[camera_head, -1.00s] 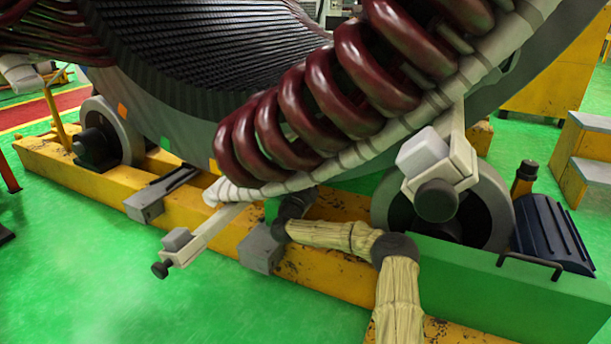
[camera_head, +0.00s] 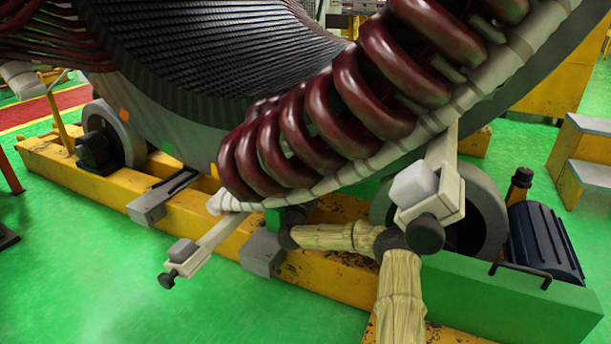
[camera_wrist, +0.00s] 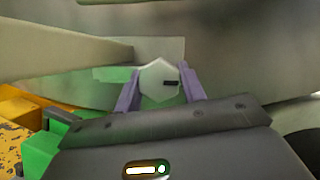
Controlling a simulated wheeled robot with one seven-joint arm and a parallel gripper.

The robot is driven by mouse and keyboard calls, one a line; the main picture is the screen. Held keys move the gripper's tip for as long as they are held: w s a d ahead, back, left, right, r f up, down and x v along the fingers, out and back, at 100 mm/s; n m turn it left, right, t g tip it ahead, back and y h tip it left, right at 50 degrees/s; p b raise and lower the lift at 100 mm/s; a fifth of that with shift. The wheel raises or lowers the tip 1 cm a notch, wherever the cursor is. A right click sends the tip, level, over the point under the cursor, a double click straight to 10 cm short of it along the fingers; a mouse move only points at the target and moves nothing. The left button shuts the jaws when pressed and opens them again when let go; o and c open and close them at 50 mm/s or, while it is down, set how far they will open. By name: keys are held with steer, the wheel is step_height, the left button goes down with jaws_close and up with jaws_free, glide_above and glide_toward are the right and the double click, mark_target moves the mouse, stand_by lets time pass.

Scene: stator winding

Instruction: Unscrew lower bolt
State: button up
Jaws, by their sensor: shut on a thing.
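The lower bolt (camera_wrist: 159,80) shows in the wrist view as a pale hexagonal head with a small dark mark. My gripper (camera_wrist: 161,90) has its two purple fingers on either side of the bolt head and is shut on it. A flat grey plate lies behind the bolt. In the head view my arm reaches in under the dark red coils (camera_head: 345,100), and my gripper and the bolt are hidden behind the coils' pale lower bar (camera_head: 300,190).
A left bracket (camera_head: 205,245) and a right bracket (camera_head: 440,180) with black knobs stick out near my arm. Yellow base rails (camera_head: 330,275), a grey roller (camera_head: 485,215) and a green box (camera_head: 500,300) surround it. Green floor at the front left is clear.

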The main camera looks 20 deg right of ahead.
steer(key=shift+f, duration=0.1)
steer(key=o, duration=1)
steer(key=shift+s+a, duration=0.1)
steer(key=p+v, duration=0.8)
steer(key=v, duration=0.9)
steer(key=shift+s, duration=0.15)
steer(key=shift+f, duration=0.1)
